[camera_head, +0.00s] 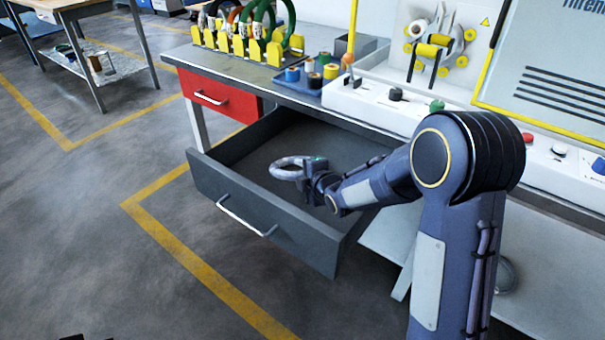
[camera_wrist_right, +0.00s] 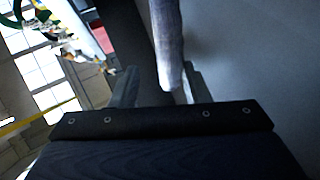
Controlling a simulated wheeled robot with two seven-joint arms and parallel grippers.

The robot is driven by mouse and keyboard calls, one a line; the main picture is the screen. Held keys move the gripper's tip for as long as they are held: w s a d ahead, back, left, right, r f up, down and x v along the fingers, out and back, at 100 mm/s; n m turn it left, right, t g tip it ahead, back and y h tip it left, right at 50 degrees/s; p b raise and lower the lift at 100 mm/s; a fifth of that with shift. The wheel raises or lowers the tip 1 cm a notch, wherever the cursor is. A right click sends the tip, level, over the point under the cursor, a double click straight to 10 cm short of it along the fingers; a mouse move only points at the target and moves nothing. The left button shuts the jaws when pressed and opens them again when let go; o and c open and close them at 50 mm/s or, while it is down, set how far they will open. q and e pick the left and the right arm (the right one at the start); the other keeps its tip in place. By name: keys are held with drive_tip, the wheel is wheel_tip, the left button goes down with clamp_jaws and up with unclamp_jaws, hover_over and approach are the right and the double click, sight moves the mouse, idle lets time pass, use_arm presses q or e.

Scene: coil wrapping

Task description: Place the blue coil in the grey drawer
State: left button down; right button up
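The coil (camera_head: 287,168) is a thick ring that looks pale grey-lavender. It is inside the open grey drawer (camera_head: 250,212), towards its middle. Whether it touches the drawer floor is hard to tell. My right gripper (camera_head: 306,173) reaches into the drawer from the right, at the coil's right side. In the right wrist view, the coil (camera_wrist_right: 168,45) runs between the fingers of my right gripper (camera_wrist_right: 160,80). It lies near the right finger, with a gap at the left one, so the gripper looks open around it. My left gripper is not clearly seen.
The drawer hangs under a workbench (camera_head: 225,65), beside a shut red drawer (camera_head: 215,96). A yellow rack (camera_head: 255,50) with several coils and a tray of tape rolls (camera_head: 313,80) stand on top. The floor (camera_head: 85,220) to the left is clear.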

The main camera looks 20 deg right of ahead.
drive_tip(key=shift+r, duration=0.2)
drive_tip(key=shift+s+r, duration=0.15)
drive_tip(key=p+v, duration=0.2)
drive_tip(key=v, duration=0.9)
drive_tip(key=shift+s, duration=0.3)
